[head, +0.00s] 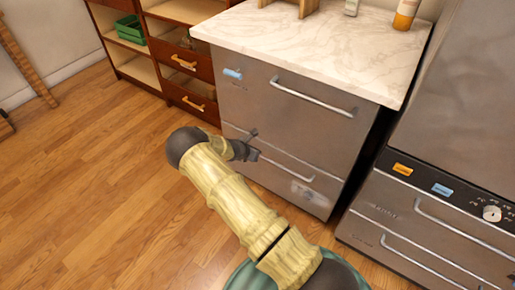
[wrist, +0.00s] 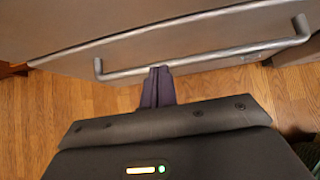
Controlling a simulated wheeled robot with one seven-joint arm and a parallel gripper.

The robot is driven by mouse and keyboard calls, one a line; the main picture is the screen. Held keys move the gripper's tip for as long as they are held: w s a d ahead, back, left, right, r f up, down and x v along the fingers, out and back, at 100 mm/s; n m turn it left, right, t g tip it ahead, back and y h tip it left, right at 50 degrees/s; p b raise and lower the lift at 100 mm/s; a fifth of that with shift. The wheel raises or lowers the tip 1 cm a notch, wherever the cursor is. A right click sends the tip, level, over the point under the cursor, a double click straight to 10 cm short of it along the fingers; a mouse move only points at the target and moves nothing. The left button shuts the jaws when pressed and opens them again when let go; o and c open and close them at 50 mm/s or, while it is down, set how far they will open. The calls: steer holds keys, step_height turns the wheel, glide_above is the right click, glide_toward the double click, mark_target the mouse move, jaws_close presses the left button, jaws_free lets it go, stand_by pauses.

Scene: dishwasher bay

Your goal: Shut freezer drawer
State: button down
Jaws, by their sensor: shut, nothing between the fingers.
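A grey metal appliance stands under a marble counter, with an upper front (head: 285,125) and a lower drawer front (head: 315,197), each with a bar handle. The lower front looks close to flush with the upper one; I cannot tell whether a small gap remains. My gripper (head: 252,154) is in front of the lower drawer, near the left part of its handle (head: 292,167). In the wrist view my gripper (wrist: 160,70) is shut and empty, its fingertips at the handle bar (wrist: 220,55). I cannot tell whether they touch. My arm hides part of the drawer's lower left.
A second grey appliance (head: 400,225) with handles and a knob stands at the right. A wooden shelf unit with drawers (head: 185,62) and a green crate (head: 131,29) is at the back left. Bottles (head: 405,14) stand on the marble counter (head: 330,45). The wooden floor (head: 100,190) at left is clear.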

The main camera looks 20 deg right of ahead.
steer(key=v, duration=0.6)
steer(key=shift+a+r+p, duration=0.2)
steer(key=shift+a+p, duration=0.25)
steer(key=shift+a, duration=0.05)
steer(key=shift+w, duration=0.15)
